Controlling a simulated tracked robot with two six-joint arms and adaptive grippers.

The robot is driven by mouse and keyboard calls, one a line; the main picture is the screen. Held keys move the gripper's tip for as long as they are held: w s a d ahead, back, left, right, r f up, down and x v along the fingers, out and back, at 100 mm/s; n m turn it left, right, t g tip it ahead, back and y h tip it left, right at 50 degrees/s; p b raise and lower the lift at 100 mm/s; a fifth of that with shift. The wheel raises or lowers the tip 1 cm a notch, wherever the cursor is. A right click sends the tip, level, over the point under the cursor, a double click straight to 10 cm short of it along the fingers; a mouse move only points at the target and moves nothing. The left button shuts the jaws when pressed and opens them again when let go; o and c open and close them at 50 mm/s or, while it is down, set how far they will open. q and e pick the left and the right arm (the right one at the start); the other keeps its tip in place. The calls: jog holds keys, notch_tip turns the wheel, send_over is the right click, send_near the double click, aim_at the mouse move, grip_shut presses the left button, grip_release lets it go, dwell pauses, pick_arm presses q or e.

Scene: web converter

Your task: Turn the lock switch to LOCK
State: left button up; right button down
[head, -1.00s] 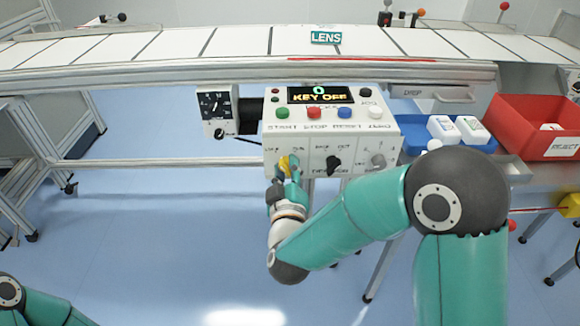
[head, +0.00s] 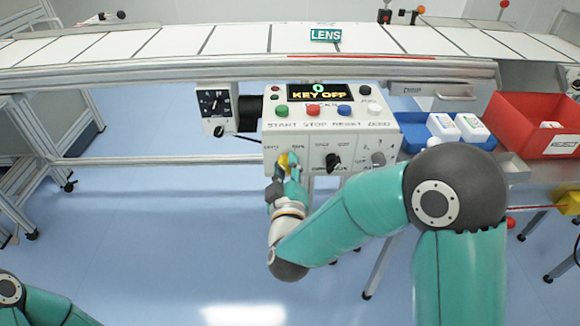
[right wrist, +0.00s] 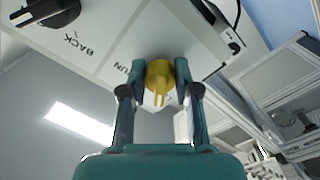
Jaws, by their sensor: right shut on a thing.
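The lock switch is a yellow knob (head: 284,160) at the left of the lower face of the white control box (head: 310,162). My right gripper (head: 286,170) reaches it from below and is shut on it. In the right wrist view the yellow knob (right wrist: 158,80) sits between the two fingers of my right gripper (right wrist: 155,88), with the word RUN beside it; the LOCK label is hard to read. My left gripper is not in view; only part of my left arm shows at the lower left.
Coloured buttons (head: 313,110) line the box's top. A dial unit (head: 215,108) hangs to the left. A red reject bin (head: 530,120) stands at the right. Floor below is clear.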

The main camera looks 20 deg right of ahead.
jog(key=shift+s+f, duration=0.1)
jog(key=shift+f, duration=0.2)
jog(key=c, duration=0.9)
grip_release()
jog(key=shift+c, duration=0.2)
jog(key=shift+o, duration=0.3)
jog(key=shift+r, duration=0.15)
jog(key=v, duration=0.7)
jog(key=shift+s, duration=0.2)
